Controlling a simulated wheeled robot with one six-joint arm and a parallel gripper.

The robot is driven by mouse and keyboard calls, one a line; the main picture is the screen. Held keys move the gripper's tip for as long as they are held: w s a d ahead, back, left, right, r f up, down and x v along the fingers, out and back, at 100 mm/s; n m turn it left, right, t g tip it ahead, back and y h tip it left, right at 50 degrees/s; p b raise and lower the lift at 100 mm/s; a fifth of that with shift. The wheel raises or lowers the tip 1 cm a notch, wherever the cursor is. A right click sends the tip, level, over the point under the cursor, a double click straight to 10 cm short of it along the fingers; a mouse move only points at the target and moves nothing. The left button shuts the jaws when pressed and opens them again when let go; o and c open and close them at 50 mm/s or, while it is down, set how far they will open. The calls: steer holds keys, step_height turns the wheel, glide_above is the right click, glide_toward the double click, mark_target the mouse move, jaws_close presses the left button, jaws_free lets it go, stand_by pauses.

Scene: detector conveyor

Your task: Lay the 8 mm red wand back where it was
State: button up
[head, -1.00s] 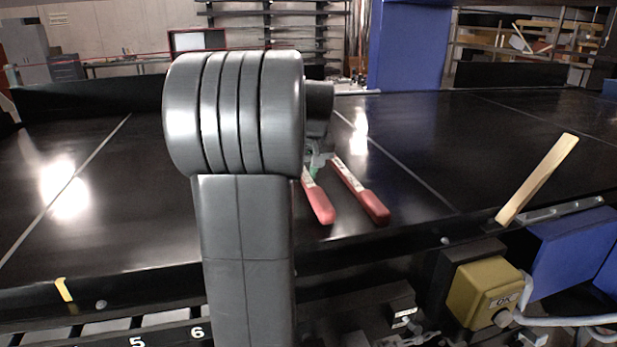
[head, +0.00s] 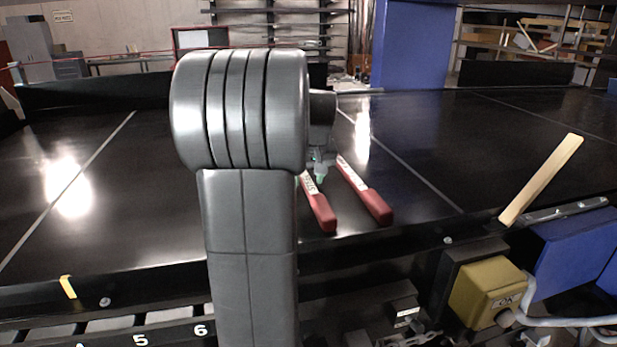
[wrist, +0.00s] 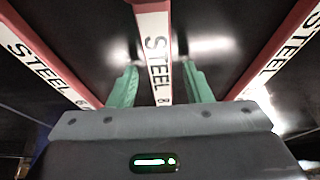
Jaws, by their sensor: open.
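The 8 mm red wand (wrist: 154,45), with a white "STEEL 8" label, lies in the middle of three in the wrist view. My gripper (wrist: 157,85) is open, its green fingertips on either side of this wand with dark gaps showing. In the head view my gripper (head: 319,170) is partly hidden behind my arm, close by the left visible red handle (head: 320,212), which seems to be this wand. The wand appears to lie on the black belt (head: 420,150).
A labelled wand lies on each side, left (wrist: 45,62) and right (wrist: 285,50) in the wrist view. One neighbour (head: 370,202) shows in the head view. A wooden stick (head: 541,180) leans at the belt's right front edge, above a yellow OK button box (head: 487,288).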

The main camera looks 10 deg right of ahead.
steer(key=b+v, duration=0.1)
steer(key=v, duration=1.1)
